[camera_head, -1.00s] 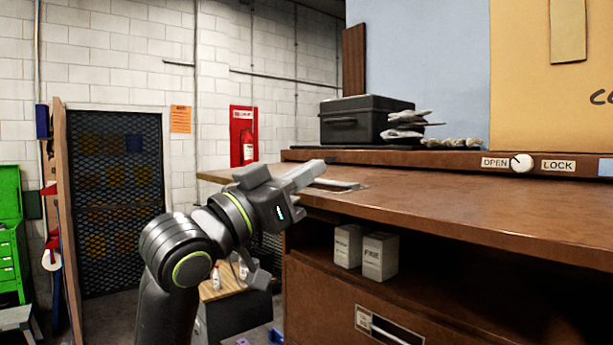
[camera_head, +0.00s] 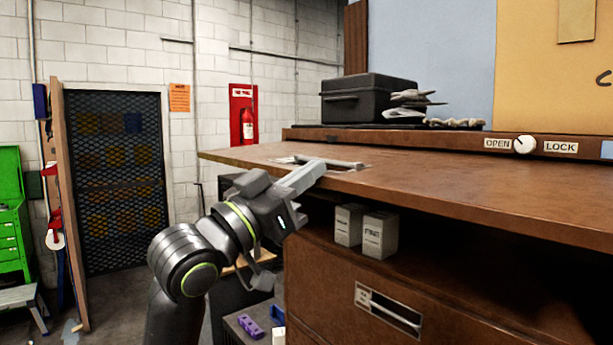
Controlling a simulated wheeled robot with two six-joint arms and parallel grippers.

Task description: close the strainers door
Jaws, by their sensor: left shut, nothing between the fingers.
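The wide brown panel (camera_head: 450,185) stands out level over an open compartment of the brown cabinet; I take it for the strainers door, standing open. A pale recessed handle (camera_head: 345,164) is set in its top face near the front left edge. Under it, two small pale boxes (camera_head: 348,225), one marked FINE (camera_head: 380,235), stand in the compartment. My left gripper (camera_head: 318,168) is shut and empty, its fingertips at the panel's front edge close to the handle. I cannot tell whether they touch. My right gripper is not in view.
A knob (camera_head: 524,145) sits between OPEN and LOCK labels behind the panel. A black case (camera_head: 367,99) and gloves lie on the ledge above. A drawer with a pale handle (camera_head: 388,310) is below the compartment. Floor at the left is partly clear.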

